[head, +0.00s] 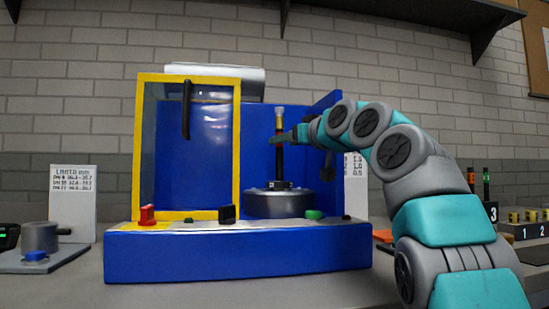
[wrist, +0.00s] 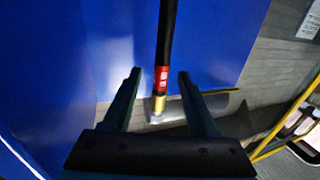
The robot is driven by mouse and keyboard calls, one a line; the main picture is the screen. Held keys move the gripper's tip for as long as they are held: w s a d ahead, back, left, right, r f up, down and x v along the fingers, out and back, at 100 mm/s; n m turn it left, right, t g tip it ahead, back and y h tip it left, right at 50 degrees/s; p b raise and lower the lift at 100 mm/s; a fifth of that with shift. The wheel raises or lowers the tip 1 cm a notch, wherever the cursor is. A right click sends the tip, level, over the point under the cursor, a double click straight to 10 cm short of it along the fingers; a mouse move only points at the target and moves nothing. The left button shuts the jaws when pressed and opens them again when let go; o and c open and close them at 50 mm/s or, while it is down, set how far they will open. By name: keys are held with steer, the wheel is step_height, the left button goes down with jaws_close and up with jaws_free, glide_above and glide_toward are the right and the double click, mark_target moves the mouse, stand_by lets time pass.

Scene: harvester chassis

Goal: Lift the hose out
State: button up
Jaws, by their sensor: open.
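The hose (head: 280,158) stands upright as a thin black length with a pale metallic end at its top. Its foot is in a round grey metal holder (head: 278,204) inside the blue machine. In the wrist view the hose (wrist: 168,30) shows a red label and a brass-coloured end. My gripper (head: 278,138) is at the upper part of the hose, coming from the right. In the wrist view my gripper (wrist: 159,76) is open, with one finger on each side of the hose around the red label. Gaps show on both sides; I cannot tell the exact depth.
The blue machine (head: 240,252) has a yellow-framed clear door (head: 212,130) left of the hose and a blue wall behind. A red switch (head: 147,213) and a green button (head: 314,214) sit on its front ledge. A grey fixture (head: 40,240) stands at the left.

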steer(key=p+x, duration=0.3)
steer(key=x, duration=0.3)
steer(key=shift+a+r+p, duration=0.1)
steer(key=shift+a+p, duration=0.05)
steer(key=shift+p, duration=0.15)
steer(key=shift+w+a+f, duration=0.1)
steer(key=shift+w+f, duration=0.05)
steer(key=shift+f, duration=0.05)
jaws_close()
stand_by(1.0)
